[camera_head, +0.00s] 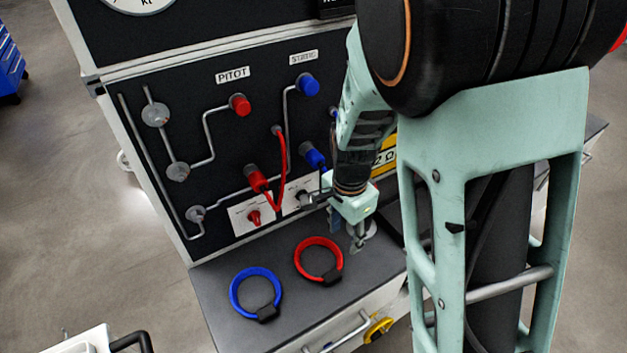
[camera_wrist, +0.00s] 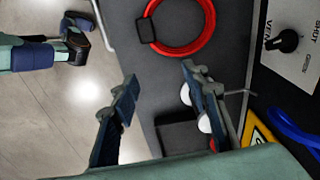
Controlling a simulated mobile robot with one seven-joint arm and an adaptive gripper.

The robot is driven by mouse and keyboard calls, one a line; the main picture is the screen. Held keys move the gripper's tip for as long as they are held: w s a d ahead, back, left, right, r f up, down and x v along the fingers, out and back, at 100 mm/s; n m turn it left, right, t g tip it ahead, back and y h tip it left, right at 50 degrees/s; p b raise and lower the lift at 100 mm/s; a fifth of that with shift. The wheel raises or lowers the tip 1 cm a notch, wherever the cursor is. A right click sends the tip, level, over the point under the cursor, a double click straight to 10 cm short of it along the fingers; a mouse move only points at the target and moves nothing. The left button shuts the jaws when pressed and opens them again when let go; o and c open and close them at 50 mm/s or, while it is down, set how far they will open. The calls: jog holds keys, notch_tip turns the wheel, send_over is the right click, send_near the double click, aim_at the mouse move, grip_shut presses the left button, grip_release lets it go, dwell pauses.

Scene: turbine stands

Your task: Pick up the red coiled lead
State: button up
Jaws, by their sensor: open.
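The red coiled lead (camera_head: 341,258) lies as a ring on the dark shelf below the panel, with a black clasp on its front side. A blue coiled lead (camera_head: 233,287) lies to its left, apart from it. My gripper (camera_head: 357,243) is just to the right of the red ring, above the shelf. In the wrist view my gripper (camera_wrist: 160,90) is open with nothing between its fingers. The red coiled lead (camera_wrist: 203,44) is beyond the fingertips at the top of that view, its upper part cut off.
The upright panel (camera_head: 135,75) behind the shelf (camera_head: 215,280) carries pipes, red and blue fittings and a hanging red hose (camera_head: 284,155). A black switch knob (camera_wrist: 286,41) shows in the wrist view.

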notch_tip(320, 180, down, 2)
jog(key=s+a+g, duration=0.1)
jog(key=s, duration=0.2)
jog(key=m+b, duration=0.1)
send_over(332, 275)
jog(key=d, duration=0.1)
notch_tip(332, 275, down, 5)
jog(key=shift+f, duration=0.2)
jog(key=shift+a+f+b, duration=0.1)
jog(key=shift+a+f, duration=0.1)
jog(key=shift+f, duration=0.75)
jog(key=shift+a+f+b, duration=0.15)
jog(key=shift+f, duration=0.8)
jog(key=shift+a+f+b, duration=0.1)
jog(key=shift+a+f, duration=0.1)
jog(key=shift+f, duration=0.75)
grip_shut()
